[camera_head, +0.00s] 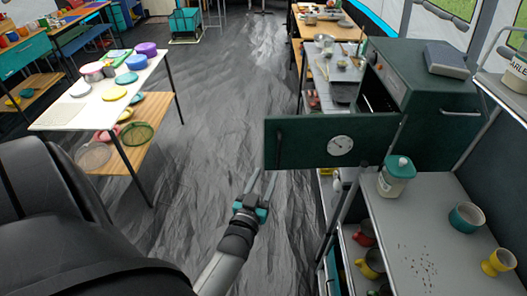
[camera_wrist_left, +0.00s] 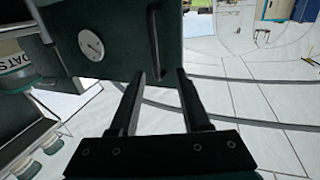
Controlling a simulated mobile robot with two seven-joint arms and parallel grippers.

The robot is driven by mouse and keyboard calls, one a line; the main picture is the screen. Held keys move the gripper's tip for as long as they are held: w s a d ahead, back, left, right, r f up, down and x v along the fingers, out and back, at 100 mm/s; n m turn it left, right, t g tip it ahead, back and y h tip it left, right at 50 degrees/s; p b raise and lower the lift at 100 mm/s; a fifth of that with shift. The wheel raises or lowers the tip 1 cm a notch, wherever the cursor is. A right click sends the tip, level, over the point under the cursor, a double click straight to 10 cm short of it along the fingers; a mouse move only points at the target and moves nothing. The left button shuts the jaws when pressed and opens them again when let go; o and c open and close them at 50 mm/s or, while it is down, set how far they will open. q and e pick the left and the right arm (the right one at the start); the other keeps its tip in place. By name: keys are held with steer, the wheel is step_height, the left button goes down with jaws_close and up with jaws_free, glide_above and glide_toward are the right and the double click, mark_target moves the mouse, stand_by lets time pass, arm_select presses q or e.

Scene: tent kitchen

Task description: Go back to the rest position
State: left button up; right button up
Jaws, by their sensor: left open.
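My left gripper (camera_head: 262,180) is open and empty over the floor, just below the open dark green door (camera_head: 310,145) with a round white dial (camera_head: 340,149). In the left wrist view its two fingers (camera_wrist_left: 161,74) are spread apart. The door's black bar handle (camera_wrist_left: 153,35) appears just beyond them; I cannot tell the exact gap, but nothing is gripped. My right gripper is not in view.
A grey counter (camera_head: 400,245) at right holds a teal-lidded jar (camera_head: 397,175), a teal mug (camera_head: 466,217) and a yellow cup (camera_head: 498,262). A white table (camera_head: 60,115) with bowls stands at left. The grey floor (camera_head: 215,100) between is clear.

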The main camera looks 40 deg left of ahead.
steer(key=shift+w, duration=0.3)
arm_select(q)
steer(key=s+d+f+m+g+h+b, duration=0.15)
steer(key=s+d+f, duration=0.25)
steer(key=f, duration=0.6)
steer(key=s+d+f+m+g+h+b, duration=0.1)
steer(key=s+d+f+g+h+b, duration=0.2)
steer(key=f, duration=0.7)
steer(key=s+d+f+m+g+h+b, duration=0.1)
steer(key=s+d+f+g+b, duration=0.2)
steer(key=f, duration=0.7)
steer(key=s+d+f+m+g+b, duration=0.1)
steer(key=s+f+g, duration=0.1)
steer(key=s+f, duration=0.3)
steer(key=s+d+f+m+g+b, duration=0.1)
steer(key=s+f+g, duration=0.2)
steer(key=s, duration=0.9)
steer(key=s+d+f+m+g+b, duration=0.1)
steer(key=s+f+g+b, duration=0.1)
steer(key=s+f, duration=0.6)
steer(key=shift+s+d+f+g+h, duration=0.15)
steer(key=shift+s+f+g+h, duration=0.3)
steer(key=shift+s+g, duration=0.3)
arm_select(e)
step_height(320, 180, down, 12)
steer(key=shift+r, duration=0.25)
